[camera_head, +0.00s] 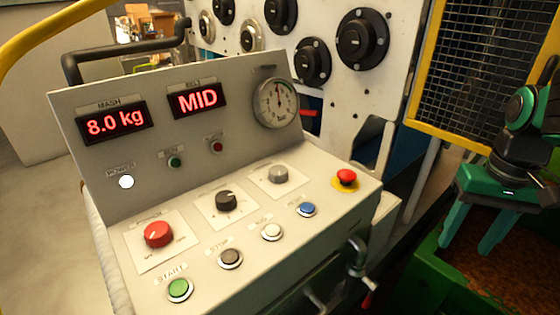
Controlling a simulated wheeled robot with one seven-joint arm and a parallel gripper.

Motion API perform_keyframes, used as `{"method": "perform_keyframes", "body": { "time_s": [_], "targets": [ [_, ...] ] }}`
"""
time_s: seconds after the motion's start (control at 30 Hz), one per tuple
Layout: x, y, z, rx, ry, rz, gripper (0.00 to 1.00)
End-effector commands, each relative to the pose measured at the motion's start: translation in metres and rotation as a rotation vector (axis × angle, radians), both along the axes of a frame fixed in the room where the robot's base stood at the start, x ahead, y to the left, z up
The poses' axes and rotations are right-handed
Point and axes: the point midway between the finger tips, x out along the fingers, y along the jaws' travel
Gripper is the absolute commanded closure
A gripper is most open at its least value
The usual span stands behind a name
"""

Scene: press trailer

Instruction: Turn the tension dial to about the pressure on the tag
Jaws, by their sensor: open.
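The sloped control console carries a red knob (158,234), a black knob (226,201) and a grey knob (278,174), each on a pale square plate. Their labels are too small to read surely, so I cannot tell which is the tension dial. A round gauge (276,102) on the upright panel has its needle pointing roughly up. I cannot make out a tag with a pressure on it. My gripper (473,240), with green fingers, is at the far right, open and empty, pointing down. It is well apart from the console and its knobs.
Displays read "8.0 kg" (115,122) and "MID" (197,99). A red stop button (346,177) and a row with a green button (179,289) sit on the console. A metal tap (355,258) juts from its front. A yellow-framed mesh guard (478,70) stands behind.

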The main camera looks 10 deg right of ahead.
Motion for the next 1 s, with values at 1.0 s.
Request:
{"method": "perform_keyframes", "body": {
  "time_s": [1.0],
  "targets": [
    [0.172,0.338,0.186,-0.002,-0.015,1.591,0.49]
  ]
}}
